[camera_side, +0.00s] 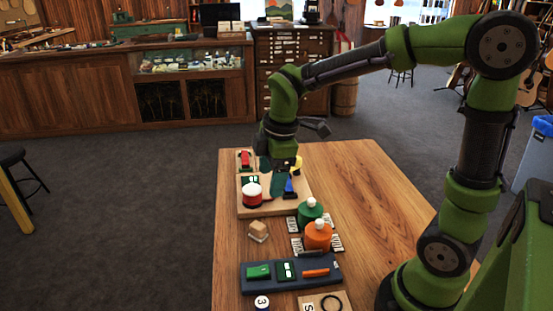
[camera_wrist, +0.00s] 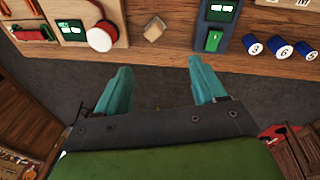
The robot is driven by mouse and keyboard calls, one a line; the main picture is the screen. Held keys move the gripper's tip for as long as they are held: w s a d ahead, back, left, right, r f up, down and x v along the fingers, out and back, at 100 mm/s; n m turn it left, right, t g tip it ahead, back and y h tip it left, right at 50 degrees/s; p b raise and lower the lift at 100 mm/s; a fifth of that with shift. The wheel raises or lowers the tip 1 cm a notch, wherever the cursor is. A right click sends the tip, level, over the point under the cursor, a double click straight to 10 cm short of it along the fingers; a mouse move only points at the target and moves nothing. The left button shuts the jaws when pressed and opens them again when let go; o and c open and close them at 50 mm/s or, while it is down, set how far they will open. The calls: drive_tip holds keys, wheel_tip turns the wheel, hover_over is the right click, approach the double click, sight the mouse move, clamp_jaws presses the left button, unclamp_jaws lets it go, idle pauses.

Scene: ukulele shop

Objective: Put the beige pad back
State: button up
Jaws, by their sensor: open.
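The beige pad (camera_side: 258,230) is a small pale block with a wooden look. It lies on the bare tabletop between the wooden board and the dark blue tray, and touches neither. In the wrist view the pad (camera_wrist: 154,28) shows beyond the gap between the fingertips, turned at an angle. My gripper (camera_side: 277,180) has teal fingers, which appear over the wooden board (camera_side: 280,209) in the side view. In the wrist view my gripper (camera_wrist: 160,72) is open with nothing between its fingers. Its height above the board is hard to tell.
A red and white round piece (camera_side: 252,193) sits on the wooden board. The dark blue tray (camera_side: 292,281) holds a green block and an orange bar. Blue cylinders (camera_wrist: 279,48) stand near the table edge.

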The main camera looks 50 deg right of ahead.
drive_tip(key=s+a+r+m+t+y, duration=0.1)
drive_tip(key=s+r+m+t, duration=0.4)
drive_tip(key=s+m, duration=0.7)
drive_tip(key=m+y, duration=0.1)
drive_tip(key=m, duration=0.2)
drive_tip(key=shift+r, duration=0.15)
